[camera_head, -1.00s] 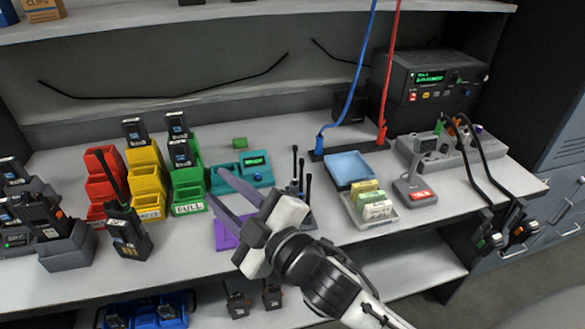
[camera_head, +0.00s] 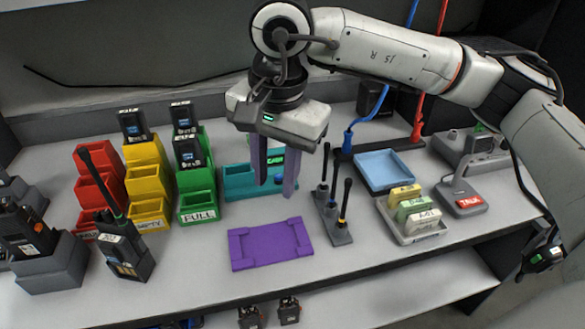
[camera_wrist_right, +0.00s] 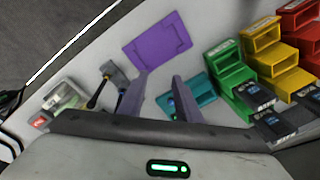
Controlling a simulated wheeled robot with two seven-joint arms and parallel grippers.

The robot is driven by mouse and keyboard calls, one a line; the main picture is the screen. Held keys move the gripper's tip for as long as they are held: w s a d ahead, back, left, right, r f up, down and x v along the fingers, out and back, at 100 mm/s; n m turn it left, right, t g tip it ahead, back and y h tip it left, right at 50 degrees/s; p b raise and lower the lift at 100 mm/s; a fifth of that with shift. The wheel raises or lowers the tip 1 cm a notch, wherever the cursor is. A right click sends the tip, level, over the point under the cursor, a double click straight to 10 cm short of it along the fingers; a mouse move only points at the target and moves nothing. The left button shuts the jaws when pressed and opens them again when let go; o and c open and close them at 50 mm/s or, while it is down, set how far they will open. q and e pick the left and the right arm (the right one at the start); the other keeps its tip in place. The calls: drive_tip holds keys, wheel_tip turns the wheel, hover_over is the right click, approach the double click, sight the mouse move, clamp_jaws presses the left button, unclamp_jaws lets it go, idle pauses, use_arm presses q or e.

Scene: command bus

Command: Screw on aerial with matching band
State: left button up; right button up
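Several slim black aerials (camera_head: 345,199) stand upright in a grey block (camera_head: 341,238) on the counter; blue and orange-yellow bands show near their bases. My right gripper (camera_head: 276,188) points down, open and empty, left of the aerials and in front of the teal device (camera_head: 235,183). In the right wrist view its fingers (camera_wrist_right: 158,80) are apart, with an aerial (camera_wrist_right: 97,93) left of them. A handheld radio (camera_head: 127,255) stands at left with a long aerial on it. Another radio (camera_head: 27,232) sits in a grey holder (camera_head: 50,275); its top is hard to make out. My left gripper is out of view.
A purple mat (camera_head: 271,244) lies bare at the front. Red (camera_head: 92,190), yellow (camera_head: 147,183) and green bins (camera_head: 197,193) stand at left, some holding packs. At right are a blue tray (camera_head: 384,170), a tray of labelled cards (camera_head: 419,237) and a desk microphone (camera_head: 463,195).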

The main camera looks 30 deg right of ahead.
sight(325, 155)
drive_tip(key=w+d+r+h, duration=0.1)
drive_tip(key=d+r+h, duration=0.1)
drive_tip(key=d, duration=0.3)
drive_tip(key=w+d+r+m+h, duration=0.1)
drive_tip(key=d+r+h, duration=0.1)
drive_tip(key=d+r, duration=0.1)
drive_tip(key=shift+w+d+t, duration=0.3)
drive_tip(key=shift+d+t, duration=0.1)
drive_tip(key=shift+d, duration=0.45)
drive_tip(key=shift+b+x, duration=0.3)
drive_tip(key=shift+x, duration=2.25)
drive_tip(key=x, duration=0.5)
drive_tip(key=shift+f, duration=0.1)
